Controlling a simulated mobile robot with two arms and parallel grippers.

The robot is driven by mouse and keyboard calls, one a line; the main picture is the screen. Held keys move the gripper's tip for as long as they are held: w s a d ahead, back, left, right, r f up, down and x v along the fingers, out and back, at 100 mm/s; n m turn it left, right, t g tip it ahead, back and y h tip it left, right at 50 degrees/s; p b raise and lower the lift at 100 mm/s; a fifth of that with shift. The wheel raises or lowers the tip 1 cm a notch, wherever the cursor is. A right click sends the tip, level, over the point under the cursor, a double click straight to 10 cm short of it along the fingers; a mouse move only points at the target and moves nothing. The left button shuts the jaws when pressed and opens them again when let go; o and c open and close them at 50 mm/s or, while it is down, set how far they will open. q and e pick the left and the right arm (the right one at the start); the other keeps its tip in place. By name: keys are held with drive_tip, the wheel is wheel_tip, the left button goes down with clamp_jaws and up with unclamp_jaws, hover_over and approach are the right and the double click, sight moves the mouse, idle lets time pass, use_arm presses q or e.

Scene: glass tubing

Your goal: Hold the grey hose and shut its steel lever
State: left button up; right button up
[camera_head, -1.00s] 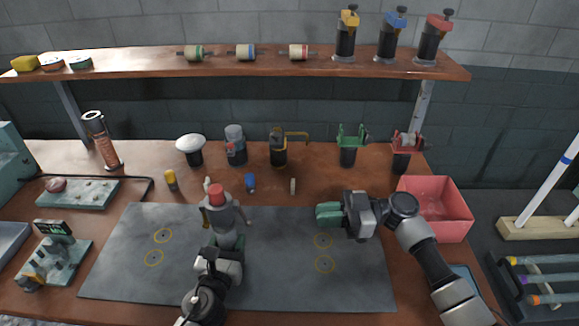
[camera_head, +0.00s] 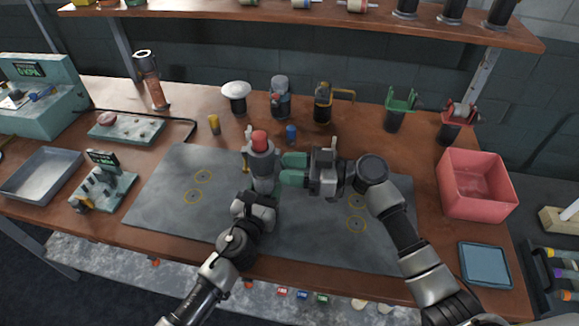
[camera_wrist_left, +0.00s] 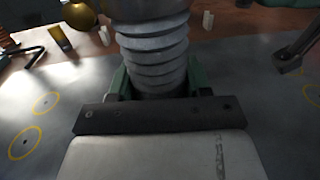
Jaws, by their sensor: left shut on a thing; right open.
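The grey hose (camera_head: 262,163) stands upright with a red top (camera_head: 260,138) above the dark mat. My left gripper (camera_head: 263,188) is shut on its lower part. In the left wrist view the ribbed hose (camera_wrist_left: 155,50) rises between the green fingers. My right gripper (camera_head: 286,169) is open, its green fingers just right of the hose's upper part; I cannot tell if they touch anything. A grey metal piece (camera_wrist_left: 288,60) at the right of the left wrist view may be the steel lever. In the head view I cannot make out the lever clearly.
The dark mat (camera_head: 170,215) is otherwise clear, with yellow rings on both sides. A red bin (camera_head: 475,195) and a blue tray (camera_head: 485,265) are at right. A green gauge device (camera_head: 103,185) is at left.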

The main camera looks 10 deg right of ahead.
drive_tip(key=shift+w+a, duration=0.1)
drive_tip(key=shift+a, duration=0.15)
clamp_jaws()
drive_tip(key=shift+a+f+y, duration=0.1)
drive_tip(key=shift+a+y, duration=0.1)
drive_tip(key=shift+y, duration=0.4)
unclamp_jaws()
